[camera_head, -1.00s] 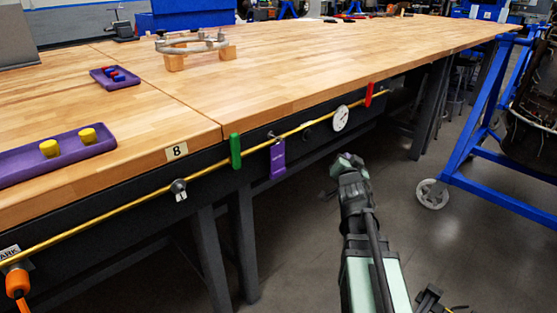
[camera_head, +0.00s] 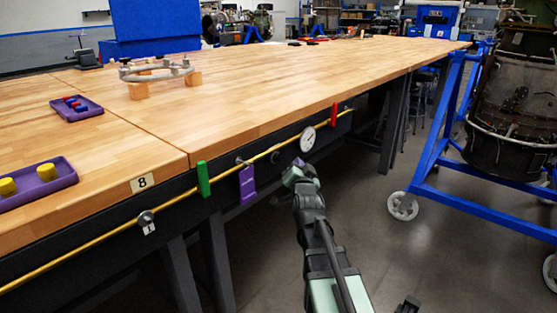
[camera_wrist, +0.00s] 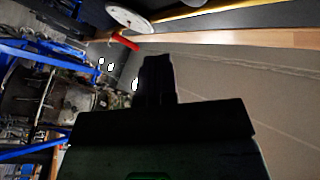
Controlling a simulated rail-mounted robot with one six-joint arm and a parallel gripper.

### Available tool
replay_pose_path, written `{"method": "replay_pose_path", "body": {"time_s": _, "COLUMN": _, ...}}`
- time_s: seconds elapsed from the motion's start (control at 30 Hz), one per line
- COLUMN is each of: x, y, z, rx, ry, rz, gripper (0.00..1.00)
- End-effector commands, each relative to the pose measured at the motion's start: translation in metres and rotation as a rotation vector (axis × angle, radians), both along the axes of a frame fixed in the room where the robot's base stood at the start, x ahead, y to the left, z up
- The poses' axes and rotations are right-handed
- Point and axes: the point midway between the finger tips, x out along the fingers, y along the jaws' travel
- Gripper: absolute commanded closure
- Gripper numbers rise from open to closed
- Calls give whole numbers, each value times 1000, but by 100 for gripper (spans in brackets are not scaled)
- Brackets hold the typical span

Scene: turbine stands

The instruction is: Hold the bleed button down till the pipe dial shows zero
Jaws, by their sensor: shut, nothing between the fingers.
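The pipe dial (camera_head: 308,139) is a white round gauge on the yellow pipe (camera_head: 98,247) along the bench's front edge. Its reading is too small to make out. A small dark round thing (camera_head: 275,157) sits on the dark bench front, below the pipe and left of the dial; I cannot tell if it is the bleed button. My gripper (camera_head: 299,170) is shut and empty, just below the dial in the head view. In the wrist view my gripper (camera_wrist: 157,62) points toward the bench edge, with the dial (camera_wrist: 130,17) beyond it, its face unreadable.
A red handle (camera_head: 334,113) is right of the dial; it also shows in the wrist view (camera_wrist: 122,41). A blue wheeled stand (camera_head: 431,180) is at right. Floor between is clear.

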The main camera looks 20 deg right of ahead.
Motion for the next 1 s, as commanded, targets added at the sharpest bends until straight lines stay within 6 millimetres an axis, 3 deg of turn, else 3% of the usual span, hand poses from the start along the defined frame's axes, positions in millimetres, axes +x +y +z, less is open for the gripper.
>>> {"method": "replay_pose_path", "body": {"time_s": 0.1, "x": 17, "y": 8, "z": 0, "rx": 1, "ry": 1, "rz": 2, "gripper": 100}}
{"method": "replay_pose_path", "body": {"time_s": 0.3, "x": 31, "y": 15, "z": 0, "rx": 0, "ry": 1, "rz": 1, "gripper": 100}}
{"method": "replay_pose_path", "body": {"time_s": 1.0, "x": 33, "y": 17, "z": 0, "rx": 0, "ry": 2, "rz": 0, "gripper": 100}}
